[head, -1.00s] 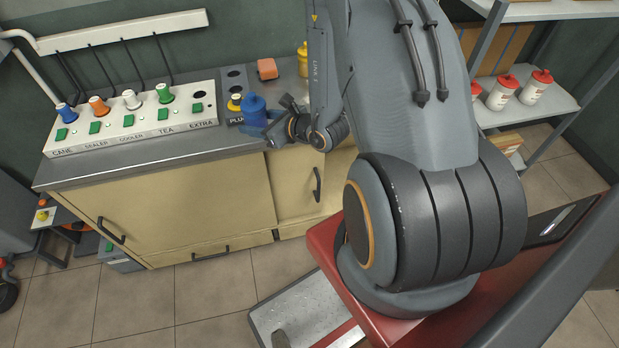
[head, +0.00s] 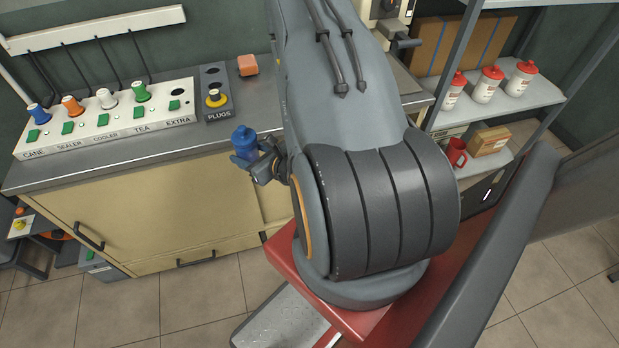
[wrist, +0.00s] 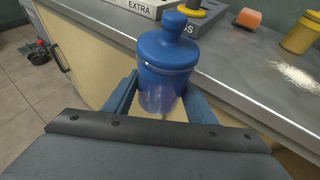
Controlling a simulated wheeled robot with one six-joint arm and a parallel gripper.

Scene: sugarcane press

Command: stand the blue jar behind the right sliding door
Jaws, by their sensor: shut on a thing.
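The blue jar (head: 244,141) is held upright by my gripper (head: 252,160), in front of the counter's front edge in the head view. In the wrist view the blue jar (wrist: 165,68) stands between the two blue fingers of my gripper (wrist: 160,98), which are shut on it. The cabinet under the counter has a cream door (head: 150,215) with a dark handle at the left. My arm hides most of the cabinet's right part in the head view, so I cannot tell how the right sliding door stands.
The grey counter (head: 130,160) carries the switch panel (head: 110,118), the plugs box (head: 215,92) and an orange block (head: 247,65). In the wrist view a yellow jar (wrist: 302,32) and a white spill (wrist: 296,74) are on it. Shelves with red-lidded bottles (head: 488,85) stand at the right.

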